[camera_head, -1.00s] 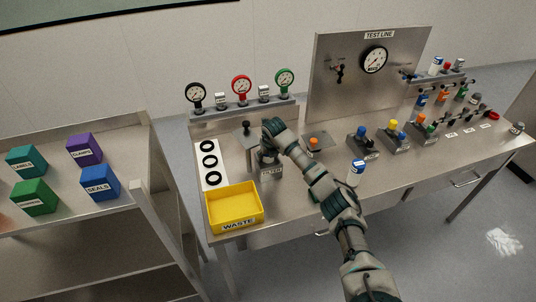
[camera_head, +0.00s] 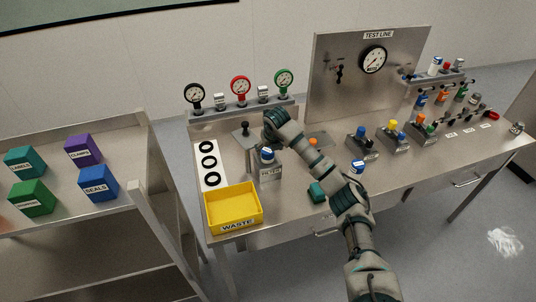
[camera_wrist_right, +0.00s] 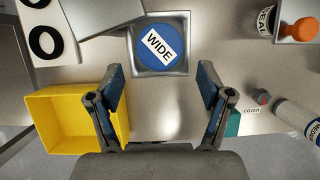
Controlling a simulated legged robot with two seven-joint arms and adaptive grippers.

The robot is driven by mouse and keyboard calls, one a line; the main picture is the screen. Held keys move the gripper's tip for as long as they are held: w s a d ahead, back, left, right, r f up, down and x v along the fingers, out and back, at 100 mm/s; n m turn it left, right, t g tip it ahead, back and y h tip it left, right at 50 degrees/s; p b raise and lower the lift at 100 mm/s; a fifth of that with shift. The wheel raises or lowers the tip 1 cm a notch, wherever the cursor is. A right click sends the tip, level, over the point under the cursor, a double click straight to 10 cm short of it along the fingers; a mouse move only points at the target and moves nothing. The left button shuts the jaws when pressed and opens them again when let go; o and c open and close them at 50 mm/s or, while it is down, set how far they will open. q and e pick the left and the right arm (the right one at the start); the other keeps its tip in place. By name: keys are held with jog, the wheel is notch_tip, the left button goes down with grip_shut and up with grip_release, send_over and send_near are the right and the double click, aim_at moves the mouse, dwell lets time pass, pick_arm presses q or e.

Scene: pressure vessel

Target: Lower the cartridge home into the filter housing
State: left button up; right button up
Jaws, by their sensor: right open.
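The filter housing (camera_head: 270,172) is a square metal box on the bench, left of centre. The cartridge (camera_head: 267,155) stands in its opening, its blue and white top showing. In the right wrist view the cartridge's round blue top (camera_wrist_right: 148,58), labelled WIDE, lies within the square housing rim (camera_wrist_right: 137,70). How deep it sits cannot be told. My right gripper (camera_head: 271,130) is above the housing; its fingers (camera_wrist_right: 160,72) are open and empty, apart from the cartridge. My left gripper is not in view.
The yellow WASTE bin (camera_head: 233,224) is left and in front of the housing, beside a white strip with black rings (camera_head: 210,162). A teal block (camera_head: 317,192) and another blue-topped cylinder (camera_head: 358,166) are near my arm. Gauges (camera_head: 241,86) stand behind.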

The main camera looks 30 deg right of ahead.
jog(key=v, duration=0.6)
jog(key=shift+f, duration=0.15)
